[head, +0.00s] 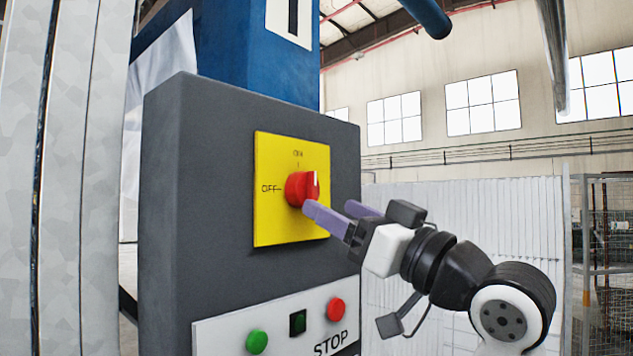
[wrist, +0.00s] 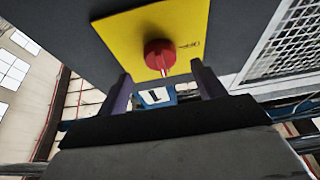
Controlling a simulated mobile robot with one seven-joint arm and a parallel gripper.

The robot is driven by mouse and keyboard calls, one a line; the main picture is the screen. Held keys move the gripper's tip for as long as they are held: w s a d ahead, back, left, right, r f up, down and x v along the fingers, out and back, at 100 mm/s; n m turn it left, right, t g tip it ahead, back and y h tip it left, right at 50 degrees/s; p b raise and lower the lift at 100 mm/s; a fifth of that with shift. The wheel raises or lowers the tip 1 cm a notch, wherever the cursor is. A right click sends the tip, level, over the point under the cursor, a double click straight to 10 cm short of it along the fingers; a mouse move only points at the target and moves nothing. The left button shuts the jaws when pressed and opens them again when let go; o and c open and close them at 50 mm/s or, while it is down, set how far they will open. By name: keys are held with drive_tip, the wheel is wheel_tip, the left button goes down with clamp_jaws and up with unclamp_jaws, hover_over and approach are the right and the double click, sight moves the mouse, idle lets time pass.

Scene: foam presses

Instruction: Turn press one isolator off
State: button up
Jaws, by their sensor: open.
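The isolator is a red rotary knob (head: 302,188) on a yellow plate (head: 280,225), fixed to a dark grey box. The plate reads ON at the top and OFF at the left. The knob's white mark points up, towards ON. In the wrist view, which is upside down, the knob (wrist: 158,54) has its mark pointing down, and a label shows on the right. My gripper (head: 330,206) has two purple fingers, open and empty, at the knob's lower right. In the wrist view the knob lies just ahead of the gap between the fingertips (wrist: 161,70). I cannot tell whether they touch it.
Below the plate, a white panel holds a green button (head: 257,342), a dark element (head: 298,322) and a red button (head: 336,309) marked STOP. A blue column (head: 230,50) with a numeral 1 sign (head: 290,20) rises behind the box. A pale wall panel (head: 55,200) stands at left.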

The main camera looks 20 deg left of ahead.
sight(315, 198)
drive_tip(key=p+x, duration=0.1)
drive_tip(key=x, duration=0.3)
drive_tip(key=shift+a+r, duration=0.1)
drive_tip(key=shift+r, duration=0.1)
drive_tip(key=shift+w+a+p, duration=0.2)
drive_tip(key=shift+a+p, duration=0.2)
drive_tip(key=shift+a, duration=0.05)
drive_tip(key=c, duration=1)
